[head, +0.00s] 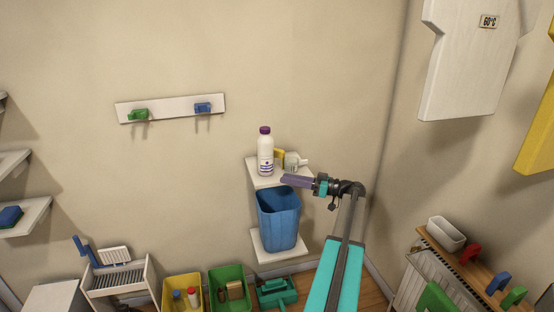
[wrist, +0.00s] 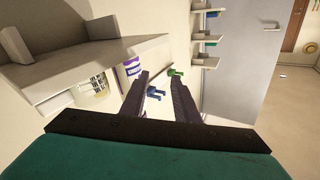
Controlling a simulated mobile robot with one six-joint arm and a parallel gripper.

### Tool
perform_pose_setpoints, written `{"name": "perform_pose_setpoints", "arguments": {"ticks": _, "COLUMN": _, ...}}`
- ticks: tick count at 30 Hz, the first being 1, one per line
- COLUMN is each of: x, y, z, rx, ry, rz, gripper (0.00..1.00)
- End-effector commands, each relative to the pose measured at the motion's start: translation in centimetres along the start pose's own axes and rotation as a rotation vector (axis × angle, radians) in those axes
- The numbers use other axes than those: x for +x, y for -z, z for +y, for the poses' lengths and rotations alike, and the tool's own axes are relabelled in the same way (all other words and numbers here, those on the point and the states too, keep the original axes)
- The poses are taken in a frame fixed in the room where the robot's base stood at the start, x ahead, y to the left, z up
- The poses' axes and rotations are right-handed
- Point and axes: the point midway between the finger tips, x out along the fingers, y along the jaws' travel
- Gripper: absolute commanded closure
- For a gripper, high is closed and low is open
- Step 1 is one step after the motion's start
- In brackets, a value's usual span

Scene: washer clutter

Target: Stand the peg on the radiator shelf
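A wooden radiator shelf (head: 452,247) shows at the lower right in the head view. On it are a red peg-like piece (head: 470,253), a blue one (head: 498,284) and a green one (head: 514,297). A green peg (head: 139,115) and a blue peg (head: 203,107) sit on a white wall rail. They also show beyond my fingers in the wrist view, the green one (wrist: 176,72) farther than the blue one (wrist: 156,92). I cannot tell which is the task's peg. My gripper (head: 284,180) is beside a small wall shelf; its fingers (wrist: 160,78) are apart with nothing held between them.
The small wall shelf (head: 256,182) holds a white bottle (head: 265,155), a yellow item (head: 279,153) and a pale mug (head: 292,161). A blue bin (head: 278,220) stands below. A white tub (head: 446,233) is on the radiator shelf. Several crates line the floor.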

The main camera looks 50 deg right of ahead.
Motion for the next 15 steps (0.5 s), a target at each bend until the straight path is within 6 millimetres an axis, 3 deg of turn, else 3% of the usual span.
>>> {"name": "perform_pose_setpoints", "arguments": {"ticks": 3, "x": -4.2, "y": 3.5, "z": 4.0, "rx": -0.131, "ry": -0.103, "rz": 0.024, "gripper": 0.72}}
{"name": "perform_pose_setpoints", "arguments": {"ticks": 6, "x": -5.7, "y": 4.9, "z": 6.2, "rx": -0.202, "ry": -0.175, "rz": 0.009, "gripper": 0.72}}
{"name": "perform_pose_setpoints", "arguments": {"ticks": 10, "x": -6.6, "y": 5.9, "z": 7.9, "rx": -0.254, "ry": -0.233, "rz": -0.011, "gripper": 0.72}}
{"name": "perform_pose_setpoints", "arguments": {"ticks": 15, "x": -6.8, "y": 6.3, "z": 8.5, "rx": -0.276, "ry": -0.254, "rz": -0.022, "gripper": 0.72}}
